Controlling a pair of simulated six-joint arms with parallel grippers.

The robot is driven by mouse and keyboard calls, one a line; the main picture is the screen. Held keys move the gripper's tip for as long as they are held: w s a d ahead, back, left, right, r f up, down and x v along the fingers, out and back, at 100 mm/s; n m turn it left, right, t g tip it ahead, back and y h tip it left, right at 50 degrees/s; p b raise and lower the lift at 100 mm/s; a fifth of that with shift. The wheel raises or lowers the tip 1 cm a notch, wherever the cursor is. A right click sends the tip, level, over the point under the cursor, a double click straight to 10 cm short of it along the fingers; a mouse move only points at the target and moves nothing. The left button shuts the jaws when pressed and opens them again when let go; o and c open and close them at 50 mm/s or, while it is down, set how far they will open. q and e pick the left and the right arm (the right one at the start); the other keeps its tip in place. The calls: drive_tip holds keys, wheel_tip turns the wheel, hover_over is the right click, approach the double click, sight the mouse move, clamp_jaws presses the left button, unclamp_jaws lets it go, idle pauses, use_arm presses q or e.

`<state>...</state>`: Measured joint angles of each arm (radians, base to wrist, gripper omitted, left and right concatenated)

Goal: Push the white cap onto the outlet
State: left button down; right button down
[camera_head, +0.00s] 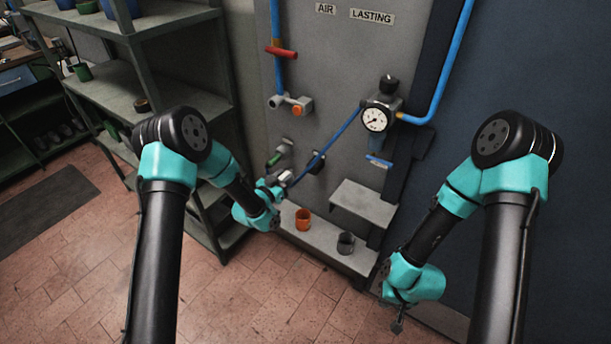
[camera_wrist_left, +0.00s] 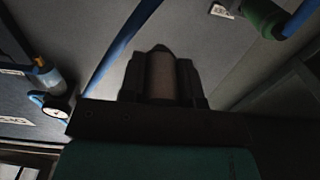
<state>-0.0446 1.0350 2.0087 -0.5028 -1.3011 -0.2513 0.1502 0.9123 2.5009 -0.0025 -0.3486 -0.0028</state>
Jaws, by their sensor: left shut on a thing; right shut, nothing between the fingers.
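My left gripper (camera_head: 283,179) is close to the panel, just below the green-ended outlet (camera_head: 280,153). It is shut on a pale cylinder, which appears to be the white cap (camera_wrist_left: 160,76), dim in shadow between the fingers in the left wrist view. The cap looks apart from the panel fittings, but the gap is hard to judge. A black fitting (camera_head: 316,161) with a blue hose is right of the gripper. Another outlet (camera_head: 296,106) with an orange end is higher up. My right gripper (camera_head: 397,325) is shut and empty, low at the right.
The blue hose (camera_head: 340,136) runs up to the gauge (camera_head: 375,119). A shelf rack (camera_head: 150,90) stands at left.

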use_arm(q)
drive_tip(key=w+a+r, duration=0.3)
drive_tip(key=a+r, duration=0.2)
drive_tip(key=r, duration=0.4)
drive_tip(key=w+a+r, duration=0.3)
drive_tip(key=a+r, duration=0.2)
drive_tip(key=r, duration=0.5)
drive_tip(key=shift+w+r, duration=0.15)
drive_tip(key=shift+w, duration=0.05)
idle(1.7)
drive_tip(key=shift+w, duration=0.1)
drive_tip(key=shift+x, duration=2.3)
drive_tip(key=shift+w+d, duration=0.3)
drive_tip(key=shift+w, duration=0.25)
idle(1.3)
